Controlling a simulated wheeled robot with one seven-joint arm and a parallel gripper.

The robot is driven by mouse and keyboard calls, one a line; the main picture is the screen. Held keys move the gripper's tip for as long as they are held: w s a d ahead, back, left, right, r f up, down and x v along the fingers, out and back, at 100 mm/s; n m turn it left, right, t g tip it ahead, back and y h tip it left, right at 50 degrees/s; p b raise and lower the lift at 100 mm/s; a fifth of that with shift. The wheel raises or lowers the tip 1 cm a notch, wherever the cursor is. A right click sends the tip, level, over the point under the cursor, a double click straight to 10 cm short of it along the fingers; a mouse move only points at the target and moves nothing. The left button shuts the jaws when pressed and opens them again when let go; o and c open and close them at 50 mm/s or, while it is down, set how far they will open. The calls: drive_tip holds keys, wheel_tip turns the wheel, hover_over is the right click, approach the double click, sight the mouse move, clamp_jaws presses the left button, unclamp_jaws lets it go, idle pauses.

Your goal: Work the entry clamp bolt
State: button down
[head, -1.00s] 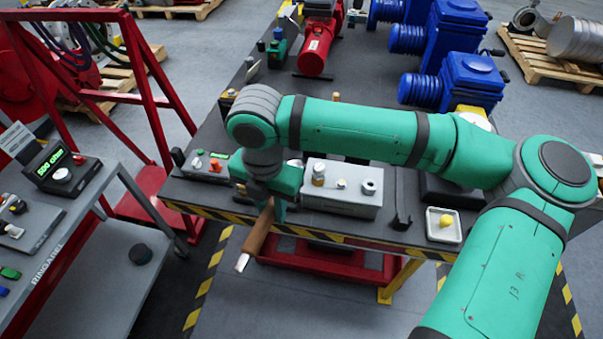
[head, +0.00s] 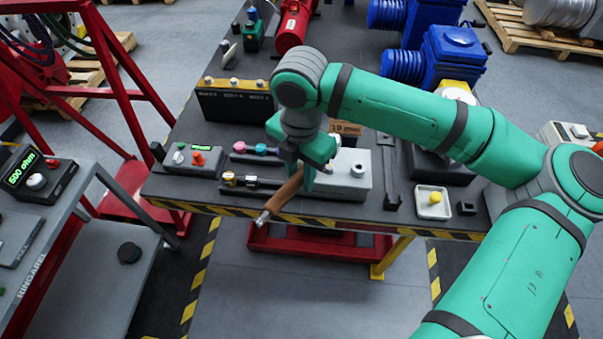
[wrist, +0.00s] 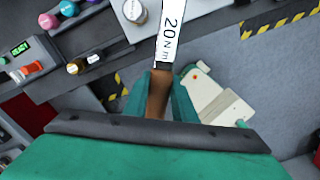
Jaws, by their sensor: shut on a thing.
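My gripper (head: 308,172) is shut on the brown handle (head: 287,194) of a tool. The handle slants down and left past the table's front edge and ends in a metal tip. In the wrist view, the handle (wrist: 158,92) sits between the green fingers (wrist: 160,80), and a white part marked "20 N m" (wrist: 171,30) extends beyond them. A grey box (head: 352,184) with a round fitting (head: 357,169) on top stands right of the gripper; the gripper hides its left part. I cannot make out the clamp bolt or any contact with it.
Left of the gripper are a control unit with a green display (head: 191,162), coloured knobs (head: 255,149) and a rack of small sockets (head: 245,182). A white tray with a yellow piece (head: 434,202) lies right. Blue actuators (head: 452,55) stand behind. The front edge is striped.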

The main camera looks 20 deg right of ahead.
drive_tip(key=shift+f, duration=2.45)
drive_tip(key=shift+w, duration=0.1)
drive_tip(key=shift+s, duration=0.2)
drive_tip(key=shift+w, duration=0.15)
